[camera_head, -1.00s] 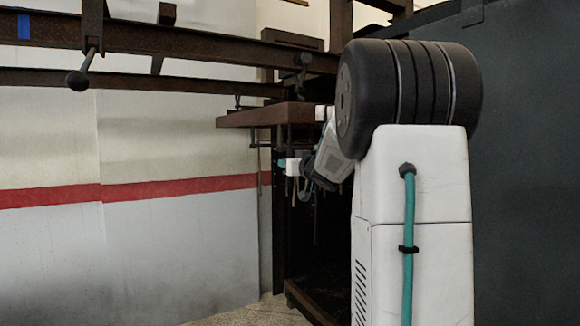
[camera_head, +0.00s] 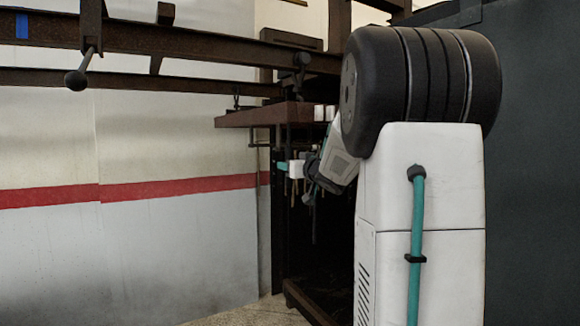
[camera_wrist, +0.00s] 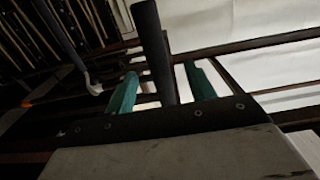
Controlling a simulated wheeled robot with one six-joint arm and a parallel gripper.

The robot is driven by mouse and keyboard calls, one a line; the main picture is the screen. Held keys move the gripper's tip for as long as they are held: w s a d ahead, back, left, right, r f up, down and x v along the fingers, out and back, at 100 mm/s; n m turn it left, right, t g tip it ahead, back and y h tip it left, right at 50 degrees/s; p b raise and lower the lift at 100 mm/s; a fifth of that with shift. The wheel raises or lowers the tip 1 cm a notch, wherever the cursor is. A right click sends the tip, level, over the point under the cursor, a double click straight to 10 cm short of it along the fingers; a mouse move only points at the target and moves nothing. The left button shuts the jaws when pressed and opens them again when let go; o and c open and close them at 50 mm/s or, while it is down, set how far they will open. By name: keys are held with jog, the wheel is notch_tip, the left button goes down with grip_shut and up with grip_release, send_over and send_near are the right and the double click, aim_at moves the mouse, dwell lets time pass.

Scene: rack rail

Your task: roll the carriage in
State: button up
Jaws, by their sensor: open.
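The carriage cannot be told for certain. A brown slab (camera_head: 262,115) with dark hanging parts beneath it sits under the far end of the upper rail (camera_head: 200,45). My gripper (camera_head: 282,166) is below this slab, small and partly hidden by my arm. In the wrist view my gripper (camera_wrist: 162,82) is open, with its two teal fingers apart. A dark round bar (camera_wrist: 154,45) stands between the fingers, with light gaps visible on either side. Whether it touches either finger cannot be told.
A lever with a ball knob (camera_head: 77,80) hangs from the rail at the left. A blue mark (camera_head: 22,26) is on the rail's left end. A second beam (camera_head: 140,80) runs lower. The space before the red-striped wall (camera_head: 130,192) is clear. A dark panel (camera_head: 535,180) stands at the right.

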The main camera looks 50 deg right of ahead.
jog(key=v, duration=0.6)
jog(key=shift+s, duration=0.25)
jog(key=shift+s+a, duration=0.1)
dwell(0.4)
